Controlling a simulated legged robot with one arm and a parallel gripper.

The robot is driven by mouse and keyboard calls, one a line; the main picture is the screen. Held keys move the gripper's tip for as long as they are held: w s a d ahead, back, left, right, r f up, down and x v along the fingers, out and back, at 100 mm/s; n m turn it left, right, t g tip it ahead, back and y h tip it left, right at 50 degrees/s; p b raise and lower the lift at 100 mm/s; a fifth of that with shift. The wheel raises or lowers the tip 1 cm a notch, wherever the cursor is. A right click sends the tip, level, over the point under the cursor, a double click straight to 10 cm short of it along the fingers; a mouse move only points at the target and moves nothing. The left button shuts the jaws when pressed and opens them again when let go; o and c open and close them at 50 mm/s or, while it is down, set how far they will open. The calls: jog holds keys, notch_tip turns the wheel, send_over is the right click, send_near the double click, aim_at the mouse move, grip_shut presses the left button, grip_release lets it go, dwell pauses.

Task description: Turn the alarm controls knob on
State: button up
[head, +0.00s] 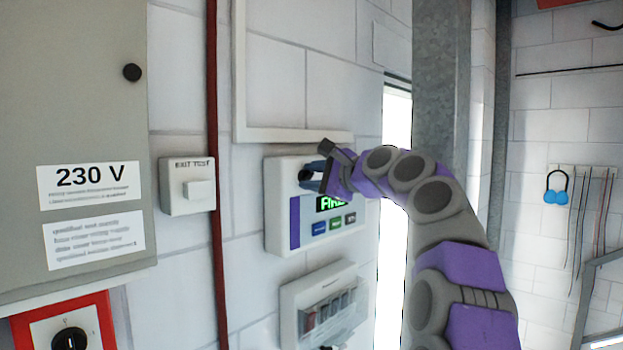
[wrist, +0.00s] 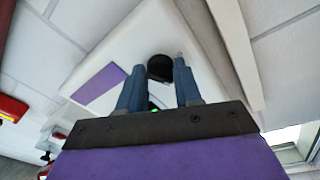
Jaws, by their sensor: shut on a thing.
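The alarm control panel (head: 279,190) is a white wall box with a purple strip, a green lit display (head: 329,202) and a row of small buttons. It also shows tilted in the wrist view (wrist: 118,55). Its black round knob (wrist: 160,67) sits between my two blue fingers in the wrist view. In the head view the knob (head: 304,175) is a small dark spot, partly hidden by my gripper. My gripper (head: 312,172) is at the panel's upper part, shut on the knob. The knob's pointer direction cannot be made out.
A second box with switches (head: 322,310) hangs just below the panel. A white exit test switch (head: 187,186), a red pipe (head: 213,120) and a grey 230 V cabinet (head: 75,130) are to the left. A metal column (head: 440,90) stands to the right.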

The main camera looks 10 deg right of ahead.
jog(key=m, duration=0.4)
jog(key=shift+w+d+f+m+g+y, duration=0.2)
jog(key=shift+f+m+g+y, duration=0.1)
jog(key=shift+f+g+y, duration=0.1)
jog(key=shift+r, duration=0.1)
jog(key=shift+s+r+m, duration=0.1)
jog(key=shift+r+m, duration=0.15)
jog(key=shift+m, duration=0.15)
jog(key=o, duration=1)
jog(key=b+v, duration=0.1)
jog(key=v, duration=1.6)
jog(key=shift+d+f+b, duration=0.1)
jog(key=shift+d+b, duration=0.2)
jog(key=shift+d, duration=0.05)
jog(key=shift+a, duration=0.1)
